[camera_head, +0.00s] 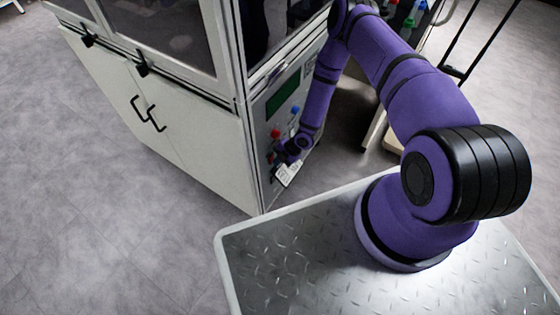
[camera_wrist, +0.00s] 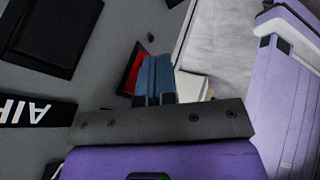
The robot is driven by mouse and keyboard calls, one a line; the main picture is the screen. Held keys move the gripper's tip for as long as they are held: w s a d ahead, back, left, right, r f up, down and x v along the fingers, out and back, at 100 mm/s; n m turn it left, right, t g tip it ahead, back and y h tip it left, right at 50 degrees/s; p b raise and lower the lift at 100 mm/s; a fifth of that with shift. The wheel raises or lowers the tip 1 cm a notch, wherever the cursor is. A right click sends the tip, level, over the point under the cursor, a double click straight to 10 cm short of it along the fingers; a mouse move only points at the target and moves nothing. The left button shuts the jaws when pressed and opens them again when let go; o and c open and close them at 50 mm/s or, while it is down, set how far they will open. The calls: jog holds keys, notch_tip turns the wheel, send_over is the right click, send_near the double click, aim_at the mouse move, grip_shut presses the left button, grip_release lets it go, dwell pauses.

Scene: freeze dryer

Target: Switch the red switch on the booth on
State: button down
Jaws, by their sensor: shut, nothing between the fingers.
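The booth (camera_head: 190,135) is a white cabinet with glass above, and its grey control panel (camera_head: 262,112) faces right in the head view. In the wrist view a red switch (camera_wrist: 129,77) in a dark frame sits on the grey panel, partly hidden behind my fingers. My gripper (camera_wrist: 155,62) is shut and empty, its blue fingertips right at the switch's edge. I cannot tell whether they touch it or which way the switch is tipped. In the head view my gripper (camera_head: 283,172) is at the panel's lower part and hides some of it.
The panel also bears a green screen (camera_head: 283,95), a red knob (camera_head: 275,133) and a blue knob (camera_head: 295,110). A cart with bottles (camera_head: 408,22) stands behind my arm. Open floor (camera_head: 100,225) lies left.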

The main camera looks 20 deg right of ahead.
jog(key=shift+w+a, duration=0.1)
jog(key=shift+w, duration=0.1)
jog(key=shift+r, duration=0.1)
dwell(0.4)
jog(key=shift+r, duration=0.65)
